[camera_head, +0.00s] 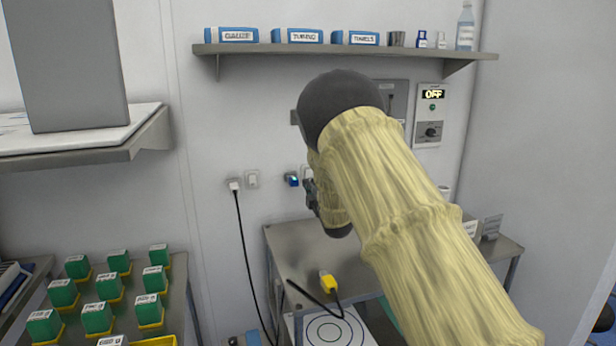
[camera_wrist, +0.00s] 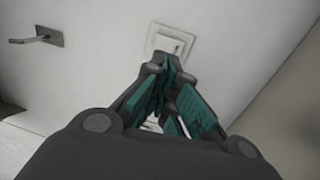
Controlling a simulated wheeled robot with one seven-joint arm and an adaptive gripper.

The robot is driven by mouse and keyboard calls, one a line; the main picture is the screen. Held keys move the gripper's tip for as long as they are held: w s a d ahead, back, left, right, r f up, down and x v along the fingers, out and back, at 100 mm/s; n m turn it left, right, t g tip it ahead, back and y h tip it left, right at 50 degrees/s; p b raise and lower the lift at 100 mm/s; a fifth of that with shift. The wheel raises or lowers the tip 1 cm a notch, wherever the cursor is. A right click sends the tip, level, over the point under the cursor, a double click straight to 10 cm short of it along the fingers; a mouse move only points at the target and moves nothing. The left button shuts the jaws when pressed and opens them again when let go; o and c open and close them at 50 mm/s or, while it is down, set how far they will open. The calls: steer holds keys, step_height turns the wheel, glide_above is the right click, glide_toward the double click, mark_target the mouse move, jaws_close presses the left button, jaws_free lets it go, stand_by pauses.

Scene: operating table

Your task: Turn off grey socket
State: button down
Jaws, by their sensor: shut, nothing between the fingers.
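In the wrist view a pale grey-white wall plate (camera_wrist: 173,40) with a small rocker or slot is right in front of my fingertips. My gripper (camera_wrist: 165,66) is shut and empty, its tips at the plate's lower edge; I cannot tell if they touch it. In the head view my gripper (camera_head: 308,187) is at the wall, partly hidden by my arm. A pale plate (camera_head: 306,171) shows just behind it, mostly covered.
A metal side table (camera_head: 290,245) stands below, with a yellow plug (camera_head: 328,282) on a black cable. A shelf (camera_head: 340,50) with boxes and bottles is above. A control panel (camera_head: 431,115) reads OFF at right. A wall hook (camera_wrist: 42,38) shows in the wrist view.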

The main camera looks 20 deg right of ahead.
mark_target(304, 172)
steer(key=shift+w+r+p, duration=0.15)
steer(key=shift+w, duration=0.75)
steer(key=shift+w+r+p, duration=0.15)
steer(key=shift+w+r, duration=0.05)
steer(key=shift+w, duration=0.7)
steer(key=shift+w+r+p, duration=0.15)
steer(key=shift+w, duration=0.75)
